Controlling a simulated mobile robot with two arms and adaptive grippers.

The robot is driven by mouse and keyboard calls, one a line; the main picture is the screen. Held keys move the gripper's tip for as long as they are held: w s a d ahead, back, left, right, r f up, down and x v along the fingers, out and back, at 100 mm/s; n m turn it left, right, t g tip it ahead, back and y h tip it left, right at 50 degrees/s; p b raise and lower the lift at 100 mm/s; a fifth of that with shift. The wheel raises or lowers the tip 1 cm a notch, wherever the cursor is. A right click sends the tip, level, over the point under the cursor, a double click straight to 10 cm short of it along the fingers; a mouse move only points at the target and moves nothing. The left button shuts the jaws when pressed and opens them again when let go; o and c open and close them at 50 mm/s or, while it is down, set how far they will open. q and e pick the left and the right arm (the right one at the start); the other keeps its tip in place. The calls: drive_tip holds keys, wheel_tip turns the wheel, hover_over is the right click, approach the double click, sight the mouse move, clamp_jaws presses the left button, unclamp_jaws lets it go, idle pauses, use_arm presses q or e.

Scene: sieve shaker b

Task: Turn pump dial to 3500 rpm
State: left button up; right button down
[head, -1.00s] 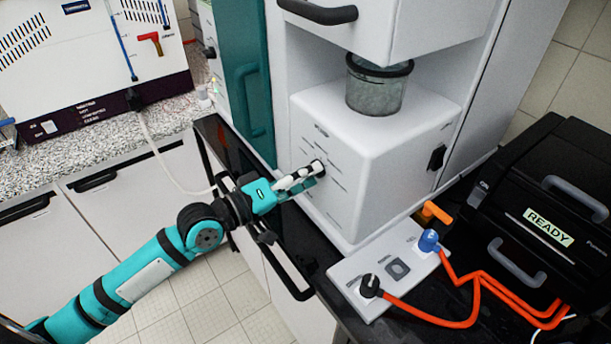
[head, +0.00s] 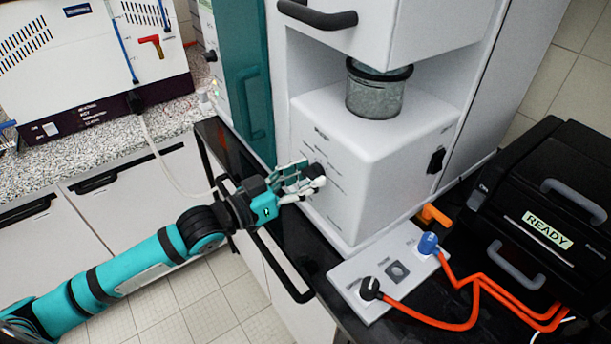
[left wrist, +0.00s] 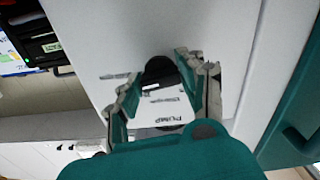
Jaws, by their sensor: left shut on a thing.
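The pump dial (left wrist: 160,72) is a dark round knob on the white front panel of a cabinet unit (head: 370,150). It lies between the fingers of my left gripper (left wrist: 163,80) in the left wrist view. In the head view my left gripper (head: 308,178) reaches this panel from the left, and its fingers mostly hide the dial. The gripper is shut on the dial. The PUMP label (left wrist: 172,141) shows upside down in the left wrist view, close to the dial. The printed scale is too small or covered to read. My right gripper is not in view.
A glass jar (head: 378,92) sits above the panel unit. A black rail (head: 285,270) runs below my left arm.

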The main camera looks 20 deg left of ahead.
use_arm(q)
drive_tip(key=shift+f+m, duration=0.15)
drive_tip(key=shift+m, duration=0.65)
drive_tip(key=o, duration=1.2)
drive_tip(key=shift+c, duration=0.2)
drive_tip(key=v, duration=1.2)
drive_tip(key=shift+a, duration=0.1)
